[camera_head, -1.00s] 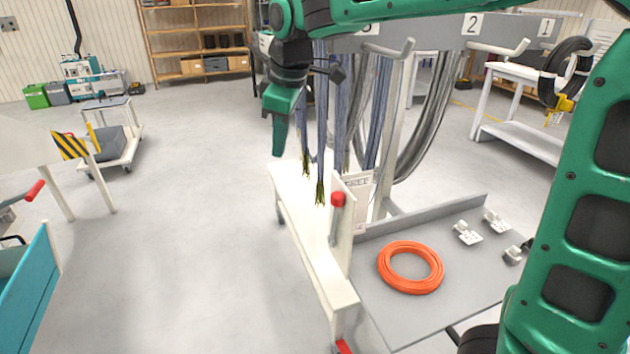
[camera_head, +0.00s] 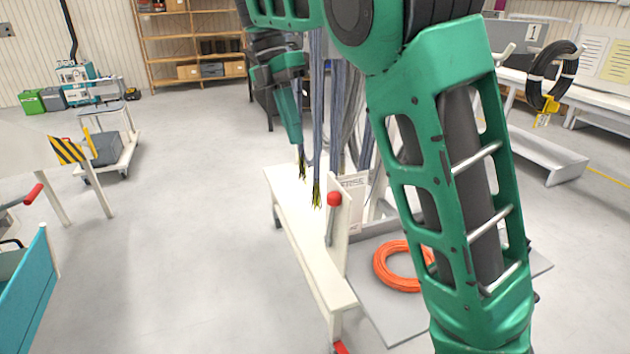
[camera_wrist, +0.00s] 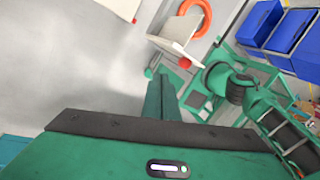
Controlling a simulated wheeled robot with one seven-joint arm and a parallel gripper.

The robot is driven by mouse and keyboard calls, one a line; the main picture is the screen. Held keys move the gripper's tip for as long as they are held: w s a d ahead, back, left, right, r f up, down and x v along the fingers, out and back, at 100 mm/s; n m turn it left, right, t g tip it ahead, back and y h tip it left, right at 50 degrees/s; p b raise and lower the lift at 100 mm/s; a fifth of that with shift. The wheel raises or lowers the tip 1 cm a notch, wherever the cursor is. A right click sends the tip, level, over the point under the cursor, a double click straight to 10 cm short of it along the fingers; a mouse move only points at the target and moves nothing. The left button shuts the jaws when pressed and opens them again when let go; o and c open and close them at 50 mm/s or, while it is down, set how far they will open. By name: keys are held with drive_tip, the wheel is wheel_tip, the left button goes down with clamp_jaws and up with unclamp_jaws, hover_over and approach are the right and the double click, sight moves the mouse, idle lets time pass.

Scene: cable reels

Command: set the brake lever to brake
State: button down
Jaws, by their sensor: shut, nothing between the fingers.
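The brake lever (camera_head: 331,222) is a grey rod with a red knob (camera_head: 334,199). It stands nearly upright against a white plate on the frame of a white stand (camera_head: 312,262). A label behind the plate is only partly readable. My gripper (camera_head: 298,143) is shut and empty, pointing down, above and to the left of the knob in the head view and apart from it. In the wrist view my shut fingers (camera_wrist: 160,85) reach toward a red round end (camera_wrist: 149,73), which looks like the knob. The lever's rod is hard to make out there.
Hanging cables (camera_head: 317,120) with frayed yellow ends are right beside my gripper. An orange cable coil (camera_head: 397,268) lies on a grey platform (camera_head: 392,324), partly hidden by my arm. Open floor (camera_head: 190,230) lies left of the stand. A teal bin (camera_head: 25,290) is at lower left.

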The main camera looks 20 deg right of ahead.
drive_tip(key=shift+f, duration=0.1)
drive_tip(key=s+d+f, duration=0.3)
drive_tip(key=s+f, duration=0.3)
drive_tip(key=f, duration=0.3)
drive_tip(key=shift+s+d+f, duration=0.2)
drive_tip(key=shift+s+d, duration=0.05)
drive_tip(key=shift+s, duration=0.1)
idle(0.3)
drive_tip(key=shift+s+a, duration=0.1)
drive_tip(key=shift+s, duration=0.05)
